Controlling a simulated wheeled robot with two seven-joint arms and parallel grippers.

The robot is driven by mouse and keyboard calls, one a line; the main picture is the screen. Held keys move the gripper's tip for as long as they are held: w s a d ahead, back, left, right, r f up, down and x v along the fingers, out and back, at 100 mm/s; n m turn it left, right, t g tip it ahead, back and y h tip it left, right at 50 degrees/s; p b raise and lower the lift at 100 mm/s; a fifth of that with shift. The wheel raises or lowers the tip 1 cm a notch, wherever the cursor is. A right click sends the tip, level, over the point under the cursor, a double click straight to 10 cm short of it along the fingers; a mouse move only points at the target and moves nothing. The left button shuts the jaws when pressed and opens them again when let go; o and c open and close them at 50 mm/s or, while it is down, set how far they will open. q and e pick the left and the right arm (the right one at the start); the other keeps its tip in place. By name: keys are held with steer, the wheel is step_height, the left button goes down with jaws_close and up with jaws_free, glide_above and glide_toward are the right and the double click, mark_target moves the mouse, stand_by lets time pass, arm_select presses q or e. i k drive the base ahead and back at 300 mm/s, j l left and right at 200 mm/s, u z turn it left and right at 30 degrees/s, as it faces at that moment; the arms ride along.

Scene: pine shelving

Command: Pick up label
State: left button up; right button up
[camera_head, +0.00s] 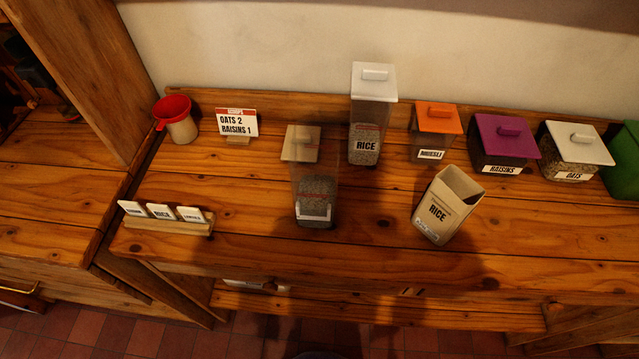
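Three small white labels stand side by side in a wooden holder (170,226) at the left front of the shelf top. They are the left label (132,208), the middle label (160,211) and the right label (191,214). Each carries dark print too small to read surely. A clear tall container (316,178) with a beige lid (301,143) stands right of the holder, part-filled with dark grains. A whitish label (314,211) is low on its front, its text unreadable. Neither of my grippers is in view.
Behind are a red-topped cup (174,118), an "OATS 2 RAISINS 1" card (237,122) and a tall RICE container (368,115). Rightward are an open RICE box (446,205) and orange (436,117), purple (507,134) and white-lidded (578,142) containers. The front edge is mostly clear.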

mark_target(164, 213)
steer(key=k+j+u, duration=0.1)
steer(key=j+u, duration=0.5)
steer(key=u, duration=0.2)
steer(key=k, duration=0.05)
